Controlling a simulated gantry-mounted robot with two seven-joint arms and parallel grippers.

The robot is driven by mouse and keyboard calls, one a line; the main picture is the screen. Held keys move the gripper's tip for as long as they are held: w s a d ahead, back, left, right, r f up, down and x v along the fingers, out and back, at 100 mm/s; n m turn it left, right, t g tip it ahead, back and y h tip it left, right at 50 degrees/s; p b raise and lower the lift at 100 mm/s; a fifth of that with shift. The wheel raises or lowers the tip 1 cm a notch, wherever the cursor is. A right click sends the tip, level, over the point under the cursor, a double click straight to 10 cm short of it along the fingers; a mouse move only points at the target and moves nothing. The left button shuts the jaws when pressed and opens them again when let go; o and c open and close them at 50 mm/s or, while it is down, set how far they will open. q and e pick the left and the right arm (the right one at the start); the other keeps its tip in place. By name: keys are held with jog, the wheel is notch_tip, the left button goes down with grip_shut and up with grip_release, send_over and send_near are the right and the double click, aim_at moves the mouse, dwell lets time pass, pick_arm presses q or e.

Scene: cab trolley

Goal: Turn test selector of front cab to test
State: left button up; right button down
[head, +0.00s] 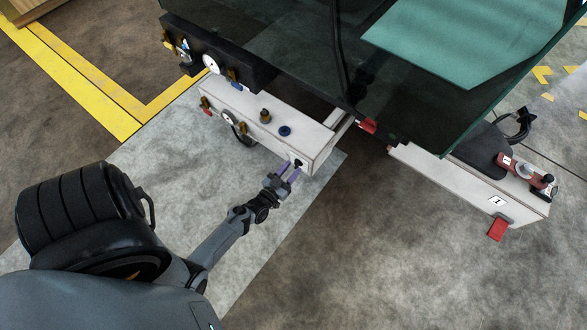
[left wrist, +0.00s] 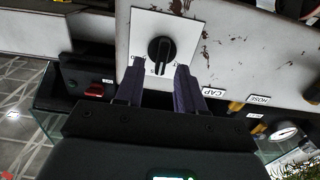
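The test selector (left wrist: 160,50) is a black rotary knob on a white square plate (left wrist: 143,24) on the worn white panel. In the left wrist view its grip ridge runs about up and down in the picture. In the head view my left gripper (head: 287,173) is at the right end of the white front box (head: 300,137), where the knob shows only as a small dark spot. My right gripper is not in view.
Labels reading CAP (left wrist: 213,92) and HOSE (left wrist: 259,100) are beside the plate. A round gauge (head: 228,118), a brass fitting (head: 265,116) and a blue knob (head: 285,131) are on the box. A second white beam (head: 450,180) with red fittings stands to the right. Floor between is clear.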

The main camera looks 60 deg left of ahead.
pick_arm(q)
jog(key=shift+x, duration=0.95)
jog(key=shift+c, duration=0.4)
grip_shut()
